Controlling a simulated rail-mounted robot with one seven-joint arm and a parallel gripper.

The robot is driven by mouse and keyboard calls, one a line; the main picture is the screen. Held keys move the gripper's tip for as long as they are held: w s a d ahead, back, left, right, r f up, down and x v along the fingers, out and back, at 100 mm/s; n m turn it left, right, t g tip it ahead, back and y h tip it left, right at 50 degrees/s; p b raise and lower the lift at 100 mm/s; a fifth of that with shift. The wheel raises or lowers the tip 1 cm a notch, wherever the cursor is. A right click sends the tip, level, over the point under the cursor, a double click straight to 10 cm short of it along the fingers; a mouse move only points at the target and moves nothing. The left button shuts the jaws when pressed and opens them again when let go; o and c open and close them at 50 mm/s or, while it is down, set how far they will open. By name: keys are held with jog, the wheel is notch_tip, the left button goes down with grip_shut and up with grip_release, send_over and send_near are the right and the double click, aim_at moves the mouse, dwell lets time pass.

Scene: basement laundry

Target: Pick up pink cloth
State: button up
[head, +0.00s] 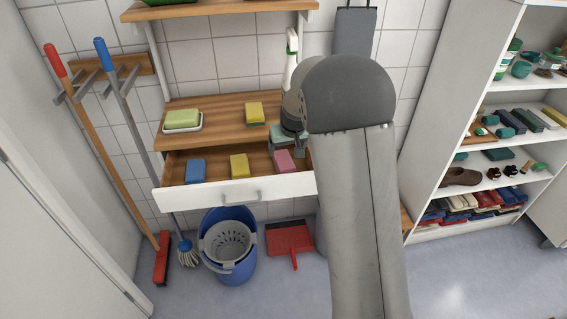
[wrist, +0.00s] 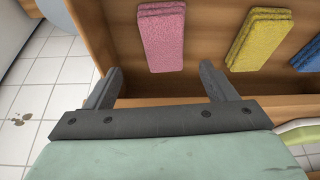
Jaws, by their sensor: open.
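The pink cloth (head: 284,160) is a flat, folded-looking block lying at the right end of the open wooden drawer (head: 232,192). In the head view my gripper (head: 299,147) is over the drawer's back right part, next to the cloth, partly hidden by my arm.
A yellow block (head: 239,163) and a blue block (head: 195,171) lie in the same drawer. The shelf above holds another yellow block (head: 255,113), a sponge in a white dish (head: 182,119) and a spray bottle (head: 290,62). A blue bucket (head: 228,245) stands below.

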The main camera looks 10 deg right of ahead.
aim_at(284, 160)
jog(key=x, duration=0.6)
jog(key=shift+s+a+f, duration=0.25)
jog(key=shift+f, duration=0.05)
jog(key=shift+f, duration=0.25)
dwell(0.3)
jog(key=c, duration=1.1)
